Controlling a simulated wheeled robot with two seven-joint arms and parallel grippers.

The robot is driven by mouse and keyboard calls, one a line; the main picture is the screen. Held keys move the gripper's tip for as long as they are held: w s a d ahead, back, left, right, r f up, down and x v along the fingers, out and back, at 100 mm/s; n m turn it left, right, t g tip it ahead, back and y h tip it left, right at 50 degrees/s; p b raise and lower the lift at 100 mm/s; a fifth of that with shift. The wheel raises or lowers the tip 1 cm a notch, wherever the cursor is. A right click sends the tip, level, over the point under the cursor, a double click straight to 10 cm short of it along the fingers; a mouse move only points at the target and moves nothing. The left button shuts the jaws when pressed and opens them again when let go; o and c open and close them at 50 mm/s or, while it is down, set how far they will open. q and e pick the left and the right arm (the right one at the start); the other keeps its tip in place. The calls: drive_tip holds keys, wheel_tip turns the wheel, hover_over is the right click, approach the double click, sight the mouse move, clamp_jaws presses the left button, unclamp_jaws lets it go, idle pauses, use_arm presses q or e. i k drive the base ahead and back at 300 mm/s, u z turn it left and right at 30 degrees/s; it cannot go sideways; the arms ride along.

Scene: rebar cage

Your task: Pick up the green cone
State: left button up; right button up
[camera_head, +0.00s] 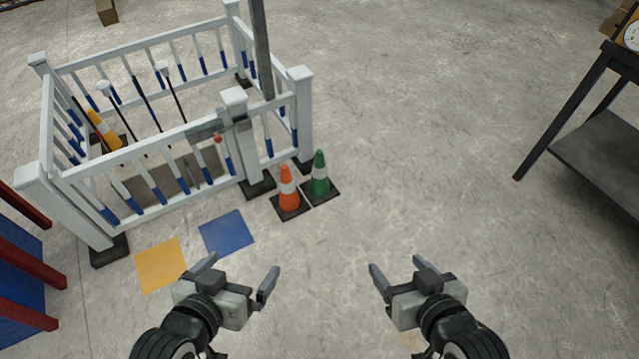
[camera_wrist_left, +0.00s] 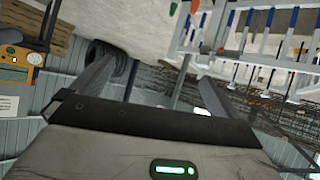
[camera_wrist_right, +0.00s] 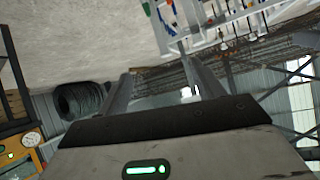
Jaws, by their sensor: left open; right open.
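The green cone (camera_head: 319,177) has a white band and a dark square base. It stands upright on the floor at the right front corner of the white fence, right beside an orange cone (camera_head: 288,188). My left gripper (camera_head: 238,274) is open and empty, in front of the cones and to their left in the head view. My right gripper (camera_head: 397,268) is open and empty, in front of the cones and to their right. Both are well apart from the green cone. In the left wrist view a small part of the green cone (camera_wrist_left: 173,9) shows at the top edge.
A white fence (camera_head: 236,112) with blue-banded bars stands at the left, close behind the cones. A blue square (camera_head: 227,232) and a yellow square (camera_head: 161,264) lie on the floor. A dark shelf table (camera_head: 600,155) stands at the far right. Floor right of the cones is clear.

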sight(318, 190)
drive_tip(key=k, duration=0.4)
drive_tip(key=u, duration=1.3)
drive_tip(key=i, duration=1.5)
drive_tip(key=z, duration=0.85)
drive_tip(key=i, duration=0.8)
drive_tip(key=z, duration=0.9)
drive_tip(key=i, duration=0.45)
drive_tip(key=u, duration=0.05)
